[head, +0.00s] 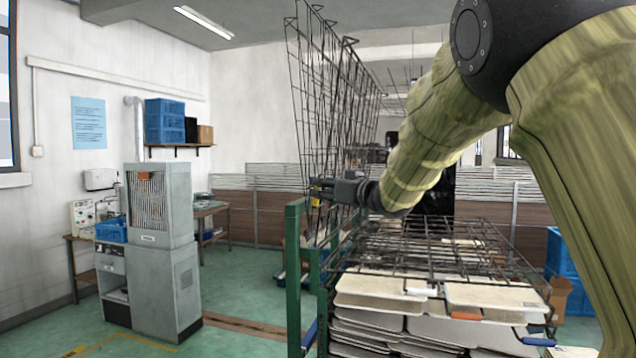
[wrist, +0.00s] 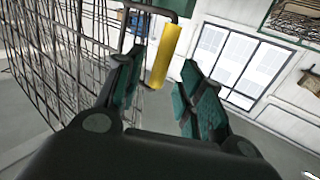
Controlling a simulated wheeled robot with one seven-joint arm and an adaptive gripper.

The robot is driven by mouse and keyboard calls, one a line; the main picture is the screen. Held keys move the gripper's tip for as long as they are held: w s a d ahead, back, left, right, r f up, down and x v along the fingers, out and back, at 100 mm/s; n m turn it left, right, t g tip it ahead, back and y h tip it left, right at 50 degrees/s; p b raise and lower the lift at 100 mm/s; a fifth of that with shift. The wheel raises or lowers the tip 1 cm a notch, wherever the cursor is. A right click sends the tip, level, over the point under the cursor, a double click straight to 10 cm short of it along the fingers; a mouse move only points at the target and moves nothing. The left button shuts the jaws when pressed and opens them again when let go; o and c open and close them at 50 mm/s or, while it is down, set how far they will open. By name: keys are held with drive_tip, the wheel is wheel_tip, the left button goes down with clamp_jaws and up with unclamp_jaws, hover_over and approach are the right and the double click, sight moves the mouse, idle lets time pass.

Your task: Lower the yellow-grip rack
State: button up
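The yellow grip (wrist: 163,55) is a short yellow sleeve on a dark wire handle of the raised rack. The rack is a tall dark wire mesh panel (head: 312,85), standing steeply upright in the head view; its mesh fills the left of the wrist view (wrist: 60,65). My gripper (head: 322,187) is at the rack's lower part, and only a little yellow shows there. In the wrist view my gripper (wrist: 160,72) is open, its green-padded fingers apart. The yellow grip lies between the fingertips, closer to the left finger; I cannot tell whether they touch.
Lowered wire racks (head: 440,245) lie over pale panels (head: 385,290) below my arm. Green posts (head: 293,280) stand at the frame's left. A grey cabinet (head: 160,250) stands further left, with open green floor (head: 240,285) between. Blue crates (head: 563,265) are at right.

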sight(318, 187)
drive_tip(key=shift+p+x, duration=0.45)
drive_tip(key=shift+x, duration=1.2)
drive_tip(key=shift+d, duration=0.1)
clamp_jaws()
